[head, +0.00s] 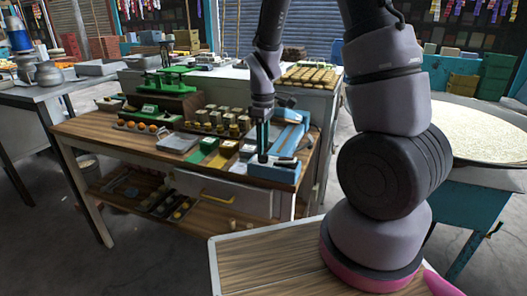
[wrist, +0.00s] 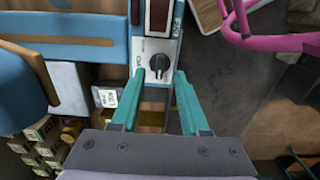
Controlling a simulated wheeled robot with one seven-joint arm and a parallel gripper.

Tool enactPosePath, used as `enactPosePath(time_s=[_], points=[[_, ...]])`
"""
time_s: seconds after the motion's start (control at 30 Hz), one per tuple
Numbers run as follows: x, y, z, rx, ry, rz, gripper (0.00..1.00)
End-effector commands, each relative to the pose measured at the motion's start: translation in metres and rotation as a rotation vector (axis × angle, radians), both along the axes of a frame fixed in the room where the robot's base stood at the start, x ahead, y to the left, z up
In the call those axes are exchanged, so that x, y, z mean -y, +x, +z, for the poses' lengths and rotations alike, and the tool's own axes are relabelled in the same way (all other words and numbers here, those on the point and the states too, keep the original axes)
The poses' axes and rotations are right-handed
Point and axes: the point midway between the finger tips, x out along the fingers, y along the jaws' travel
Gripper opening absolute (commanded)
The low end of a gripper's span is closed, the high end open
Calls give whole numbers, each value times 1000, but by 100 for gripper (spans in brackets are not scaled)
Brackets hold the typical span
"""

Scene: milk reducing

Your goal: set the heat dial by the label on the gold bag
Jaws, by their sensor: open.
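The heat dial is a black knob (wrist: 159,64) on the white front panel of a blue machine (head: 274,172), at the right end of the wooden bench. The machine's blue body (wrist: 62,24) also shows in the wrist view. My gripper (wrist: 159,74) is open and empty, its teal fingertips on either side of the dial. I cannot tell whether they touch it. In the head view my gripper (head: 263,157) is over the machine's front end. Small gold items (head: 232,131) stand before labelled blocks on the bench; I cannot tell which is the gold bag or read its label.
The bench (head: 75,127) holds a green scale (head: 165,82), a grey flat box (head: 178,143) and several orange fruits left of the machine. A drawer with a yellow handle (head: 217,198) is below. My pink base part shows at upper right in the wrist view.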

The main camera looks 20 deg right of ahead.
Motion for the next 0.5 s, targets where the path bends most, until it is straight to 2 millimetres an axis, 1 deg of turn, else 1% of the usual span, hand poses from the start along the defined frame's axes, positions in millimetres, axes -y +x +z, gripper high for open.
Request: enactPosePath(time_s=[0.03,0.2,0.3,0.5], points=[[0,-1,-9,-5,-1,-1,45],[0,0,-25,-1,0,-2,45],[0,0,-28,0,0,-1,45],[0,0,-29,1,0,-1,45]])
